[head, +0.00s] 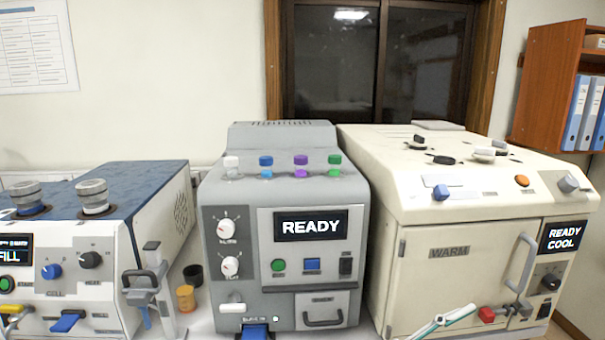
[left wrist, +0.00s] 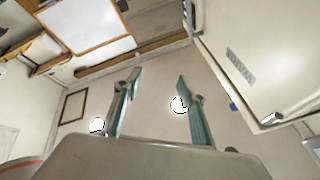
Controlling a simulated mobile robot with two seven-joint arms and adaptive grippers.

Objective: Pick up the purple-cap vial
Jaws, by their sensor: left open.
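The purple-cap vial (head: 301,163) stands upright in the top of the grey middle machine (head: 240,255). Its body is mostly sunk in the machine, so chiefly the cap shows. It is in a row with white (head: 231,164), blue (head: 265,163) and green (head: 334,162) caps. In the left wrist view my left gripper (left wrist: 158,82) is open with nothing between its two teal fingers. A teal finger (head: 455,316) at the bottom of the head view appears to belong to it, low before the cream machine and away from the vial. I see no right gripper.
The cream WARM machine (head: 420,215) stands close on the right; its label and front also show in the left wrist view (left wrist: 235,30). A blue and white machine (head: 150,210) stands left. Small orange (head: 186,299) and black (head: 193,275) cups stand between machines. Space above the caps is clear.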

